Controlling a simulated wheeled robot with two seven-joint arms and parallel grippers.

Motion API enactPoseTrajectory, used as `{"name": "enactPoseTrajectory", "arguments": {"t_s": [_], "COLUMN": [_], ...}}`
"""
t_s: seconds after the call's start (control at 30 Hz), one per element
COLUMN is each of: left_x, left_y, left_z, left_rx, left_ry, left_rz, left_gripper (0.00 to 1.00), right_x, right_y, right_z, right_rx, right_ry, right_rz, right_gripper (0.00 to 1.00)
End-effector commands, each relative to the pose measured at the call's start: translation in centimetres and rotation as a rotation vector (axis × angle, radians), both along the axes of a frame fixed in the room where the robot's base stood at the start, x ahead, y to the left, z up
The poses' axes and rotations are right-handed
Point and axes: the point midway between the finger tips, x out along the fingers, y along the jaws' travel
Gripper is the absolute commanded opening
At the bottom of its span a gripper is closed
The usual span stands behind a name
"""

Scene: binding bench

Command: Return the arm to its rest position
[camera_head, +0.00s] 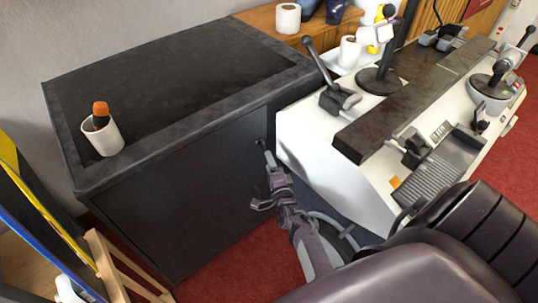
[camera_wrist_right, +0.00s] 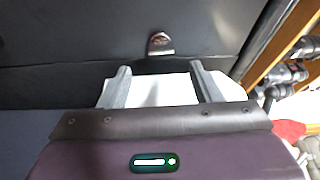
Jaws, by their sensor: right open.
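My right gripper (camera_head: 268,178) is low in the middle of the head view, beside the dark bench's side panel (camera_head: 195,195) and left of the white machine (camera_head: 300,135). In the right wrist view its two grey fingers (camera_wrist_right: 164,88) stand apart, and I see nothing gripped between them. A pale surface lies behind the fingers, in front of a dark panel (camera_wrist_right: 70,48) with a small metal fitting (camera_wrist_right: 160,43). I cannot tell whether the gripper touches anything. My left gripper is not in view.
A white cup (camera_head: 104,138) holding an orange-tipped tool (camera_head: 100,110) stands on the otherwise bare bench top (camera_head: 190,75). The white machine carries levers and a long dark bar (camera_head: 405,105). Blue and yellow boards (camera_head: 40,215) lean at left. Red floor (camera_head: 235,270) shows below.

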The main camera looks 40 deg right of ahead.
Motion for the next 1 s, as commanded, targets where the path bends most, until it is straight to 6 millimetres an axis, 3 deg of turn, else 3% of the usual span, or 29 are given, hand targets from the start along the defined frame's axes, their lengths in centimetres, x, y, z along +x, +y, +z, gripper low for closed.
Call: {"name": "enactPoseTrajectory", "arguments": {"t_s": [0.37, 0.47, 0.57, 0.67, 0.77, 0.87, 1.0], "left_x": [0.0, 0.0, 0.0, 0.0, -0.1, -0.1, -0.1], "left_y": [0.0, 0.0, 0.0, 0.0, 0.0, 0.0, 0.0], "left_z": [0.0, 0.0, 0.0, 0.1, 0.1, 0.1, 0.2], "left_rx": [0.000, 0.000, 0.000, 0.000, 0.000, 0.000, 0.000], "left_ry": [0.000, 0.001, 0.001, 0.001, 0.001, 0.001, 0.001], "left_rz": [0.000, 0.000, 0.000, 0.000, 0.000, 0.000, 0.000], "left_gripper": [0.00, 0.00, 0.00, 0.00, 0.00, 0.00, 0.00], "right_x": [0.0, -0.2, -1.3, -4.0, -8.2, -13.6, -22.5], "right_y": [0.1, 1.2, 3.7, 7.2, 10.3, 12.6, 14.4], "right_z": [-0.2, -1.7, -5.6, -11.3, -17.0, -22.1, -28.0], "right_rx": [-0.003, -0.037, -0.129, -0.275, -0.437, -0.597, -0.813], "right_ry": [0.005, 0.064, 0.208, 0.410, 0.609, 0.786, 1.000], "right_rz": [0.003, 0.033, 0.113, 0.243, 0.400, 0.570, 0.825], "right_gripper": [0.58, 0.58, 0.58, 0.58, 0.58, 0.58, 0.58]}}
